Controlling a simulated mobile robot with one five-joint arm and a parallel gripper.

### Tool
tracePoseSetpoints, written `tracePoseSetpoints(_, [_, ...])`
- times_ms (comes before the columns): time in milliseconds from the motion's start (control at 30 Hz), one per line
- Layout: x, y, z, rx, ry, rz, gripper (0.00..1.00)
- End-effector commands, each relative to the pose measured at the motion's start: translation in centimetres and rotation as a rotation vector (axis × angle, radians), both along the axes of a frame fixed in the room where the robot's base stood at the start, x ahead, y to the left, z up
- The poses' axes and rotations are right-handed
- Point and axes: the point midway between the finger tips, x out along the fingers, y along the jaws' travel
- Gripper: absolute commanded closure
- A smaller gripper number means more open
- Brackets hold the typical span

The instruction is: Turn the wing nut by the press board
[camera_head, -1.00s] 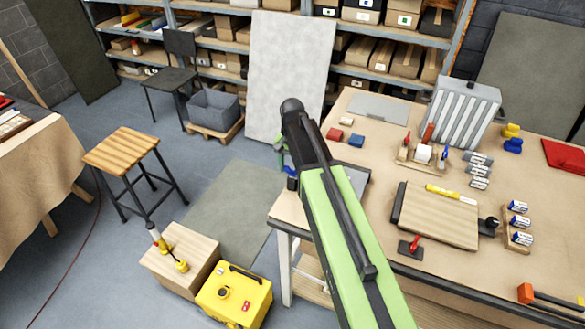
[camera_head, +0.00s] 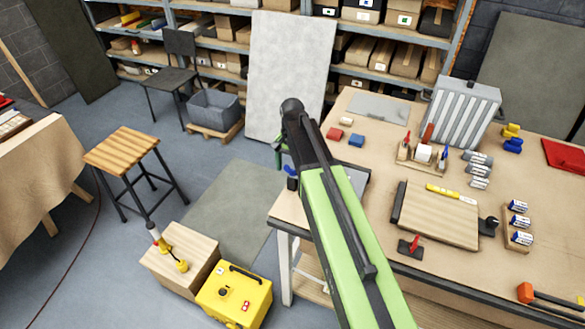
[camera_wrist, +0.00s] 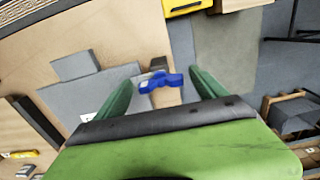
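A blue wing nut (camera_wrist: 160,82) with rounded lobes shows in the wrist view, beside grey plates (camera_wrist: 105,92) I take for the press board. In the head view the blue nut (camera_head: 291,170) sits above a dark post at the bench's left corner, and a grey board (camera_head: 357,180) shows partly behind my arm. My gripper (camera_wrist: 161,76) is open, with one green finger on each side of the nut. A gap shows between each finger and the nut. In the head view my arm hides most of the gripper.
A wooden board with dark ends (camera_head: 438,215) lies on the bench, with a red-handled tool (camera_head: 411,246) in front. A yellow case (camera_head: 235,296) stands on the floor left of the bench.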

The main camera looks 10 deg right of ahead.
Motion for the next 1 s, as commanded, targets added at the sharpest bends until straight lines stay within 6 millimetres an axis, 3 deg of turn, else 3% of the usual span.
tracePoseSetpoints(267, [0.1,0.0,0.1,0.0,-0.002,0.001,0.18])
tracePoseSetpoints(467, [0.1,0.0,1.5,0.0,-0.002,0.001,0.18])
tracePoseSetpoints(1000, [0.0,0.0,12.9,0.0,-0.001,0.001,0.18])
